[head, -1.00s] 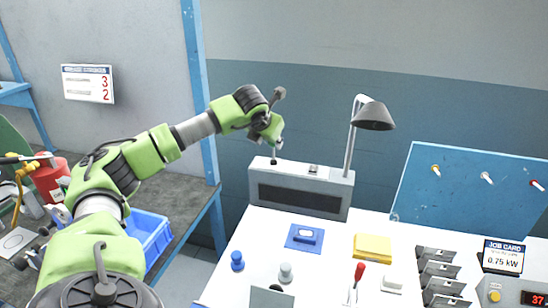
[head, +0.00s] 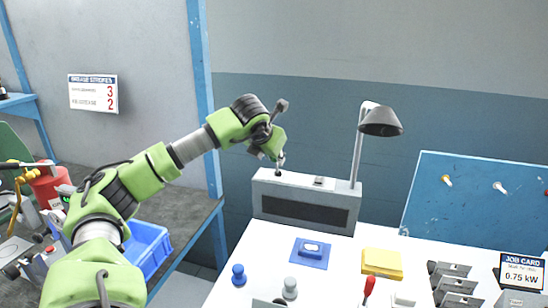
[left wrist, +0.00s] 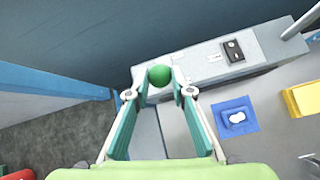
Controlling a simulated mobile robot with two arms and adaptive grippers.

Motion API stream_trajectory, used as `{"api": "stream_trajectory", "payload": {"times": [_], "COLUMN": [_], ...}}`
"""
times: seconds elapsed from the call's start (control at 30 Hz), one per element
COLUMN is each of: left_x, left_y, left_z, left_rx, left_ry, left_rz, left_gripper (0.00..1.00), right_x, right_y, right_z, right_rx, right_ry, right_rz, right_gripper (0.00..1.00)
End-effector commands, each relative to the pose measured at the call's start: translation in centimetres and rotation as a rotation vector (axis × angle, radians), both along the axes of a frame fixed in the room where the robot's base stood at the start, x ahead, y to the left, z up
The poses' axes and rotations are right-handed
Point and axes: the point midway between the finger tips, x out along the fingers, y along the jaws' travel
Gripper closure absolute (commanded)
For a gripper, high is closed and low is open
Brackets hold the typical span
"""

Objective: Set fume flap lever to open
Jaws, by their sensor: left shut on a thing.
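The fume box (head: 306,213) is a grey unit with a dark front grille at the back left of the white bench. The lever's shaft is mostly hidden by the gripper. I cannot read the lever's position from any marking. My right gripper is not in view.
A black lamp (head: 381,121) stands at the box's right end. A blue mat (head: 310,262) with a small block and a yellow pad (head: 382,263) lie in front. Blue and grey knobs stand nearer. A blue crate (head: 147,247) is at left.

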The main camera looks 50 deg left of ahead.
Motion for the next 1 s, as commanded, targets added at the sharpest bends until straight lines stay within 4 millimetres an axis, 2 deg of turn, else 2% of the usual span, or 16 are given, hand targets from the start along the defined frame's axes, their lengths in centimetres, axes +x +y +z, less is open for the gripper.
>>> {"api": "stream_trajectory", "payload": {"times": [0.03, 0.13, 0.17, 0.2, 0.63, 0.77, 1.0], "left_x": [-0.3, -0.3, -0.3, -0.3, -0.5, -1.6, -4.8], "left_y": [-0.4, -0.4, -0.5, -0.5, -0.4, -1.0, -2.9], "left_z": [-1.2, -1.2, -1.2, -1.2, -0.1, 1.4, 5.1], "left_rx": [-0.009, -0.009, -0.009, -0.009, -0.005, -0.003, -0.004], "left_ry": [0.029, 0.029, 0.030, 0.028, 0.013, 0.011, 0.013], "left_rz": [-0.005, -0.005, -0.005, -0.005, -0.002, -0.003, -0.004], "left_gripper": [1.00, 1.00, 0.71, 0.61, 0.61, 0.61, 0.61], "right_x": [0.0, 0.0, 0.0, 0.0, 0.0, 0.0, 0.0], "right_y": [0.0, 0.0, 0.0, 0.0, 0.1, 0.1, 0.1], "right_z": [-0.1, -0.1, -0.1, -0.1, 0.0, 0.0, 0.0], "right_rx": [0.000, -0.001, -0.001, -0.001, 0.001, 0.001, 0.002], "right_ry": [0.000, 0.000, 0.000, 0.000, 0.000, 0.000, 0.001], "right_rz": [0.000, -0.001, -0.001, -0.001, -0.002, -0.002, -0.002], "right_gripper": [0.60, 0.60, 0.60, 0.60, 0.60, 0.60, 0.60]}}
